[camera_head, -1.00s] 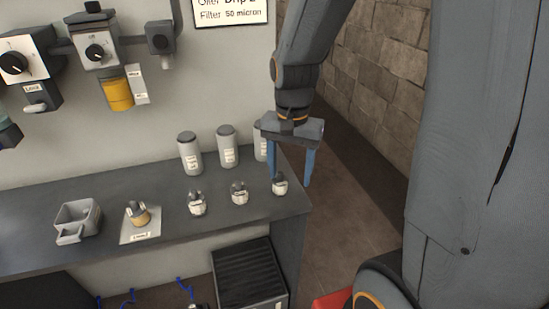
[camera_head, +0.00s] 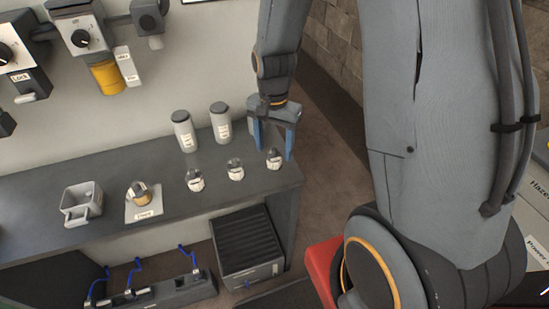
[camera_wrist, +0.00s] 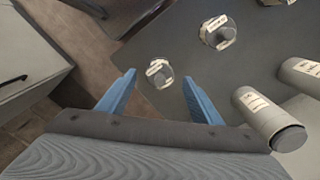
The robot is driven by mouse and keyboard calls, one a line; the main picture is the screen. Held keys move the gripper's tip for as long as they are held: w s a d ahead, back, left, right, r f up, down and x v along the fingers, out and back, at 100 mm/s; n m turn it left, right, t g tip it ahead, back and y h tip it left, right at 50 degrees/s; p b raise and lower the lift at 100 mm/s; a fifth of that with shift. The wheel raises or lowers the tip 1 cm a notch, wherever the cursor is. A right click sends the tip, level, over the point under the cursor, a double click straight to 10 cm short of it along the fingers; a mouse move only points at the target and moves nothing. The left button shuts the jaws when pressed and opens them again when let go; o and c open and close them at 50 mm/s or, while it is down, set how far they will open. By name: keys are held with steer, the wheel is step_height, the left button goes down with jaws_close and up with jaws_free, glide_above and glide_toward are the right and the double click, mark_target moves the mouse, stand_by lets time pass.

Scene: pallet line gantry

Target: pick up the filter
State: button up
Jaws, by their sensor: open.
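Several labelled parts that could be the filter stand on the dark bench; the labels are too small to read. Three small clear-and-white parts stand in a row: left (camera_head: 195,181), middle (camera_head: 236,170) and right (camera_head: 274,160). Two grey canisters, one left (camera_head: 184,131) and one right (camera_head: 221,122), stand behind. My gripper (camera_head: 275,153) is open and empty over the bench's right end, its blue fingers pointing down at the right small part. In the wrist view that part (camera_wrist: 159,73) shows between and beyond the fingertips (camera_wrist: 158,77), apparently untouched.
A grey open holder (camera_head: 82,204) and a part on a labelled plate (camera_head: 143,208) stand at the bench's left. Wall units with dials (camera_head: 80,38) hang above. A dark ribbed crate (camera_head: 245,245) stands below; a red object (camera_head: 322,268) is near my base.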

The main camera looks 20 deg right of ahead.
mark_target(274, 149)
steer(key=shift+f, duration=0.9)
steer(key=c, duration=1.3)
steer(key=shift+o, duration=0.2)
step_height(274, 149, up, 9)
steer(key=shift+r+b, duration=0.1)
steer(key=shift+b, duration=0.65)
steer(key=shift+r, duration=0.4)
steer(key=shift+s, duration=0.1)
